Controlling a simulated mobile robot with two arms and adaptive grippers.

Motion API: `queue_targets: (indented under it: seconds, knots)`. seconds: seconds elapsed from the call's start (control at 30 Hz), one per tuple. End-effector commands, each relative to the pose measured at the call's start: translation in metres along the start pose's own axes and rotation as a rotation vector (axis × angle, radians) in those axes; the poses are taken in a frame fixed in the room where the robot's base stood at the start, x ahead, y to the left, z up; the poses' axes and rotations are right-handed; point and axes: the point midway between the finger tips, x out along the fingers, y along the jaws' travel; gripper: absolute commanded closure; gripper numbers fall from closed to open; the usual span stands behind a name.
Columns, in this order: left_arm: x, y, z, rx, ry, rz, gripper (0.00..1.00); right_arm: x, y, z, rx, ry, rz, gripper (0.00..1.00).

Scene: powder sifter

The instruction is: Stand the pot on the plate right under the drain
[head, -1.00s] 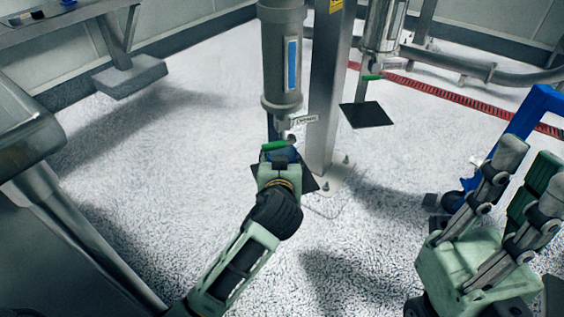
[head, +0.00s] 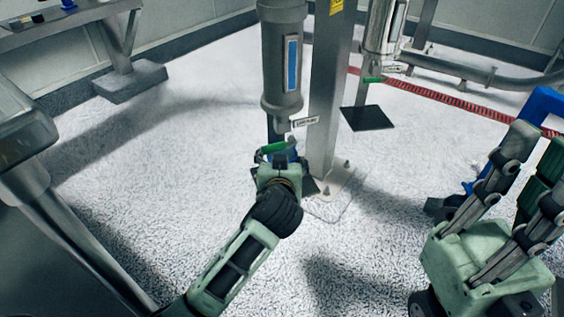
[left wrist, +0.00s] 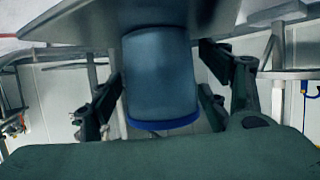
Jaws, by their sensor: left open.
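In the left wrist view the blue-grey pot (left wrist: 160,75) has a bright blue rim and sits between the spread fingers of my open left gripper (left wrist: 158,108). Gaps show on both sides of it. Its far end meets the dark plate (left wrist: 215,15). In the head view my left gripper (head: 280,163) is just under the grey drain pipe (head: 282,60). It hides most of the pot (head: 291,154) and the plate (head: 311,186). Exact centring cannot be told.
A steel post (head: 325,100) stands right beside the drain. A second black plate (head: 367,118) sits further back under another pipe (head: 383,30). A blue frame (head: 545,105) is at the right. Open floor (head: 140,165) lies to the left.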

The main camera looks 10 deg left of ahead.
Motion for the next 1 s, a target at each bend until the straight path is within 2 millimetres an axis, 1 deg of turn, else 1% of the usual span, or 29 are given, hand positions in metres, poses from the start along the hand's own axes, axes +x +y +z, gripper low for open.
queue_targets:
  seconds: [0.13, 0.27, 0.33, 0.5, 0.6, 0.7, 0.83, 1.0]
  knots:
    - [-0.001, 0.000, -0.003, 0.000, 0.001, 0.000, 0.30, 0.001, 0.000, 0.000, 0.000, 0.001, 0.000, 1.00]
    - [-0.017, 0.001, -0.002, -0.001, -0.003, 0.002, 0.30, 0.006, 0.000, -0.002, 0.001, -0.001, 0.003, 1.00]
    - [-0.030, 0.001, -0.004, -0.002, -0.003, 0.002, 0.30, -0.003, 0.001, -0.001, 0.004, -0.041, 0.014, 1.00]
    - [-0.068, 0.000, -0.004, -0.003, -0.004, 0.002, 0.30, -0.008, 0.001, -0.004, 0.010, -0.081, 0.032, 1.00]
    - [-0.088, 0.001, -0.004, -0.002, -0.003, 0.002, 0.30, -0.005, 0.001, -0.006, 0.011, -0.085, 0.034, 1.00]
    - [-0.104, 0.000, -0.003, -0.001, -0.003, 0.001, 0.30, -0.002, 0.001, -0.006, 0.011, -0.088, 0.036, 1.00]
    - [-0.117, 0.000, -0.003, -0.001, -0.001, 0.001, 0.30, 0.002, 0.001, -0.007, 0.011, -0.086, 0.035, 1.00]
    - [-0.121, 0.000, -0.001, 0.000, -0.001, 0.000, 0.30, 0.002, 0.001, -0.007, 0.011, -0.086, 0.035, 1.00]
